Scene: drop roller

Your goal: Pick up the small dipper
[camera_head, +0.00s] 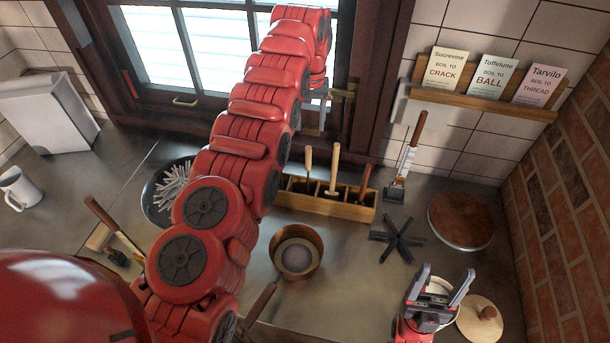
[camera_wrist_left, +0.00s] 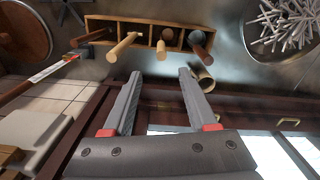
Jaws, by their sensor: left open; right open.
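No tool here can be told for certain as the small dipper. A pale handle (camera_head: 308,160), another pale handle (camera_head: 334,164) and a darker handle (camera_head: 365,178) stick up. The left wrist view shows the same rack (camera_wrist_left: 140,28) beyond my fingertips. My left gripper (camera_wrist_left: 160,72) is open and empty, apart from the handles; my arm mostly hides it in the head view. My right gripper (camera_head: 441,280) is open and empty at lower right.
A copper pot (camera_head: 297,262) stands before the rack. A dark bowl of pale sticks (camera_head: 172,186) is at left, partly behind my arm. A black trivet (camera_head: 399,240), a round board (camera_head: 461,222) and a wooden lid (camera_head: 480,320) lie at right. The window stands behind.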

